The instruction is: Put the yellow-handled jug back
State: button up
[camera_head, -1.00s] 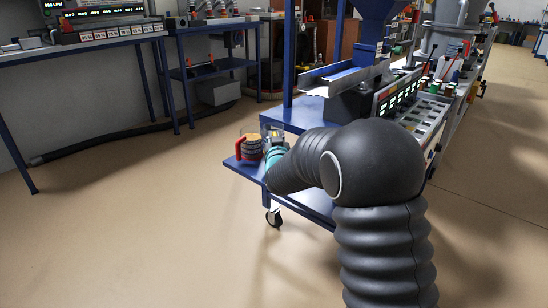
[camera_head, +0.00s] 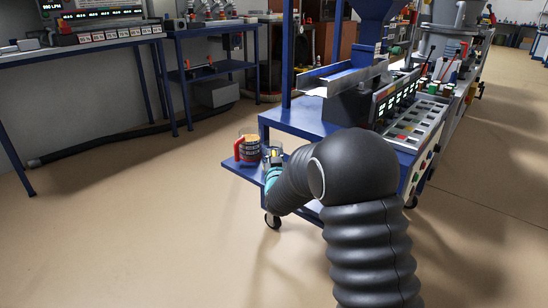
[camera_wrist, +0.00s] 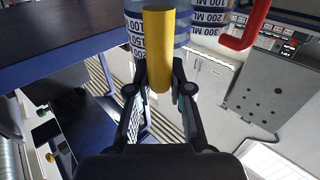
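The yellow-handled jug (camera_head: 275,152) is clear, with a graduated scale. It is by the front edge of the low blue shelf (camera_head: 236,164), just right of the red-handled jug (camera_head: 248,148), which holds orange-tan contents. In the wrist view the yellow handle (camera_wrist: 159,50) lies between my fingers, with the graduated body (camera_wrist: 132,28) behind it. My gripper (camera_wrist: 160,85) is shut on this handle, a finger against each side. In the head view my gripper (camera_head: 272,172) is partly hidden by my arm. Whether the jug's base touches the shelf is hidden.
The red handle (camera_wrist: 247,28) is close on the right in the wrist view. The blue machine table (camera_head: 290,118) with a metal chute (camera_head: 340,77) rises behind the shelf. A control panel (camera_head: 415,125) stands to the right. Open floor lies left and in front.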

jog(key=shift+o, duration=1.4)
jog(key=shift+r, duration=0.15)
jog(key=s+d+r+g, duration=0.1)
jog(key=s+d+g, duration=0.3)
jog(key=s, duration=1.2)
jog(key=s+d+r+m+g+h, duration=0.1)
jog(key=s+d+g, duration=0.3)
jog(key=s+d, duration=0.5)
jog(key=s+d+r+g+h, duration=0.1)
jog(key=s+d+g, duration=0.3)
jog(key=s, duration=1.9)
jog(key=d, duration=0.2)
jog(key=shift+s+d+r+m, duration=0.15)
jog(key=shift+s+d+m, duration=0.15)
jog(key=shift+m, duration=0.1)
jog(key=shift+r, duration=0.1)
